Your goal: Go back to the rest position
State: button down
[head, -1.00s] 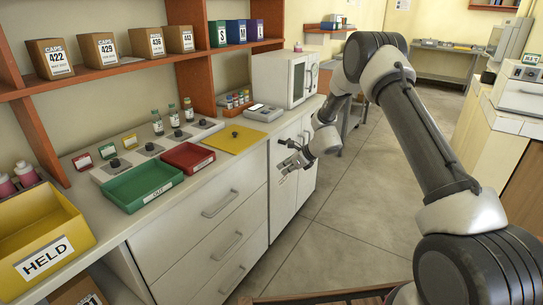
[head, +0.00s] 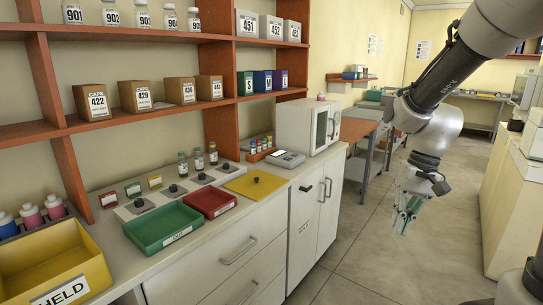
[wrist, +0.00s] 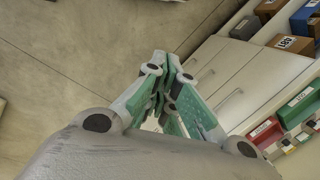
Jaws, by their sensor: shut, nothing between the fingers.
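My gripper (head: 406,215) hangs over open floor in the head view, to the right of the counter and its white cabinet doors, pointing down. In the wrist view my gripper (wrist: 168,75) has its green-padded fingers brought together, with nothing held between them. It is clear of the counter and touches nothing that I can see.
The counter carries a green tray (head: 163,228), a red tray (head: 209,202), a yellow mat (head: 243,186), several vials and a white incubator (head: 297,124). A yellow HELD bin (head: 88,265) stands at the near left. Floor (head: 370,255) between the counters is free.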

jog(key=s+d+r+n+t+h, duration=0.2)
jog(key=s+d+r+t, duration=0.3)
jog(key=s+r, duration=0.6)
jog(key=shift+s+d, duration=0.45)
jog(key=shift+s, duration=0.4)
jog(key=shift+a+r, duration=0.1)
